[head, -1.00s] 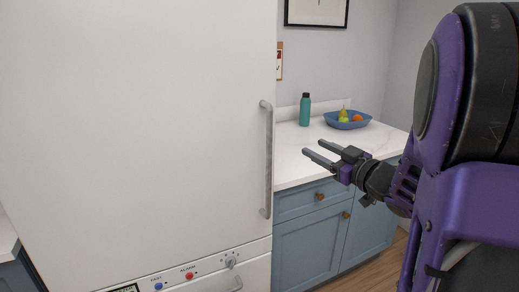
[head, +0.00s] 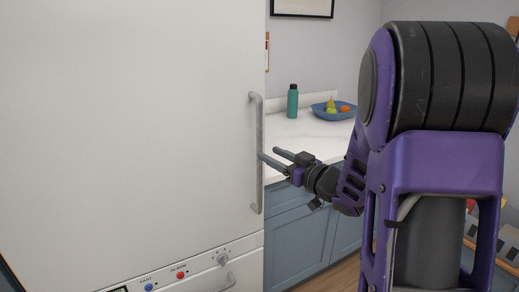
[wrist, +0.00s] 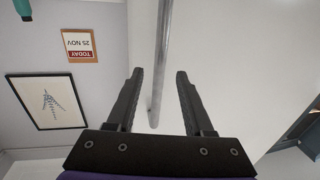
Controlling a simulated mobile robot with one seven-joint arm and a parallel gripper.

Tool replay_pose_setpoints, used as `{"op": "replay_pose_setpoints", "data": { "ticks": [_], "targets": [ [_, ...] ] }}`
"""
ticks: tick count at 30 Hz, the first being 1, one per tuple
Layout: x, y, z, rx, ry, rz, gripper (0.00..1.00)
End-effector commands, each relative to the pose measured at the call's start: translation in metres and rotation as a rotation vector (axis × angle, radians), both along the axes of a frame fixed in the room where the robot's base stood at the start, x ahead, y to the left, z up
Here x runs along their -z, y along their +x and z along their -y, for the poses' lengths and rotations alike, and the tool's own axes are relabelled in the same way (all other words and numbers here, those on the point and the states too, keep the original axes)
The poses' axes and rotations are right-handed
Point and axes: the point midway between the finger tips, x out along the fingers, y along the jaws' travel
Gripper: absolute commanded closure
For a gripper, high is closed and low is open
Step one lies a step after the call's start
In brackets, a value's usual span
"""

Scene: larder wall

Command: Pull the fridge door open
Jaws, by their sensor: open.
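The fridge door (head: 130,120) is a large white panel filling the left of the head view, and it looks shut. Its grey vertical bar handle (head: 256,185) runs along the door's right edge. My gripper (head: 268,154) is open, with its fingers pointing left at the handle's middle. In the wrist view the handle (wrist: 160,60) runs down between my two open fingers (wrist: 160,75), nearer the left one. The door also shows in the wrist view (wrist: 230,50).
A control strip with a red button (head: 181,275) and a dial (head: 223,259) lies below the door. To the right are blue cabinets (head: 300,245) under a white counter (head: 315,135) with a green bottle (head: 292,102) and a blue fruit bowl (head: 325,111). A framed picture (wrist: 46,100) hangs on the wall.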

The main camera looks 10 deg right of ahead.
Motion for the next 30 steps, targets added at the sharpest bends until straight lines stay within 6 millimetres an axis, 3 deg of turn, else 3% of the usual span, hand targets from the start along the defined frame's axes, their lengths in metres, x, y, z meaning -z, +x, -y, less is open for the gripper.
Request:
{"op": "replay_pose_setpoints", "data": {
  "ticks": [3, 9, 21, 30],
  "targets": [
    [0.001, 0.021, -0.013, -0.003, -0.001, 0.0, 0.48],
    [0.0, 0.043, -0.025, -0.002, -0.001, 0.0, 0.48],
    [0.0, 0.05, -0.028, 0.001, -0.001, 0.0, 0.48],
    [0.0, 0.05, -0.028, 0.0, -0.001, 0.0, 1.0]
  ]
}}
